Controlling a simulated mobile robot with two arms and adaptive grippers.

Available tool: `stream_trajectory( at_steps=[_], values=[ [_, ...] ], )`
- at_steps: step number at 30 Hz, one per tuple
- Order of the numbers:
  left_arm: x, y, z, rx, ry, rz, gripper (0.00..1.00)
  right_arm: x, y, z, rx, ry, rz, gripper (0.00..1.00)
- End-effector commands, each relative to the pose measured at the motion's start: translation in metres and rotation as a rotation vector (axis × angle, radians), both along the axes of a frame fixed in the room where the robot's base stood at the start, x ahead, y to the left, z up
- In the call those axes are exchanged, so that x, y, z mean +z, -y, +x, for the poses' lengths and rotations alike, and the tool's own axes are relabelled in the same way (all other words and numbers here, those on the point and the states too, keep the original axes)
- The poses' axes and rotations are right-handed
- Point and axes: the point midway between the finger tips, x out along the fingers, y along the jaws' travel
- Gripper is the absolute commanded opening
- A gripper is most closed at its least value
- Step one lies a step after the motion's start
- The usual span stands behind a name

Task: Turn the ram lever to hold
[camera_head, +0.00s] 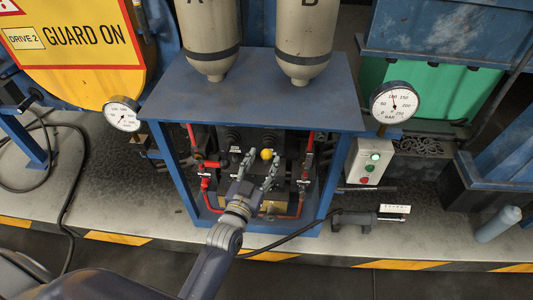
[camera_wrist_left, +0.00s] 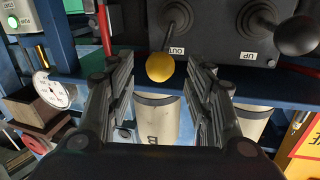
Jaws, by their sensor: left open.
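A lever with a yellow ball knob (camera_head: 267,154) stands on the dark panel inside the blue frame. In the left wrist view the yellow knob (camera_wrist_left: 160,66) is beside a label reading OUT, upside down. My left gripper (camera_head: 260,158) is open in front of the panel. In the left wrist view the knob shows between its two spread fingertips (camera_wrist_left: 163,64), with clear space on both sides; I cannot tell how deep it sits between them. No label reading hold is legible. My right gripper is not in view.
A second lever with a black knob (camera_wrist_left: 297,36) is beside it, at an UP label. Red pipes (camera_head: 308,160) run at the frame's sides. A button box (camera_head: 369,162) with a lit green lamp and a gauge (camera_head: 395,102) are to the right. The blue top (camera_head: 250,95) overhangs the panel.

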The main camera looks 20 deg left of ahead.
Motion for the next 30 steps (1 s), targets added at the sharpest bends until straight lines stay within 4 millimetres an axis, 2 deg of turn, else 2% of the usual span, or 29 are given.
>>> stream_trajectory(
  at_steps=[3,9,20,26,27,30],
  values=[
    [0.001,0.001,0.018,0.0,0.001,0.0,0.48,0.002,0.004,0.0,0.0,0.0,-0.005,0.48],
    [0.0,0.002,0.033,0.0,0.0,0.0,0.48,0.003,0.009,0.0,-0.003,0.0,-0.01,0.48],
    [0.0,0.002,0.036,0.0,-0.001,0.0,0.48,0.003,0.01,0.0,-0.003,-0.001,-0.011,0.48],
    [0.0,0.002,0.036,0.0,0.0,0.0,0.03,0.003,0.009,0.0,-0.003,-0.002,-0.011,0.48],
    [0.0,0.002,0.036,0.0,0.0,0.0,0.0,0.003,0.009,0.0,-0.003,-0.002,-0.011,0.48],
    [0.0,0.002,0.036,0.0,0.0,0.0,0.0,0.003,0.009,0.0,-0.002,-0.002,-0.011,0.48]
  ],
)
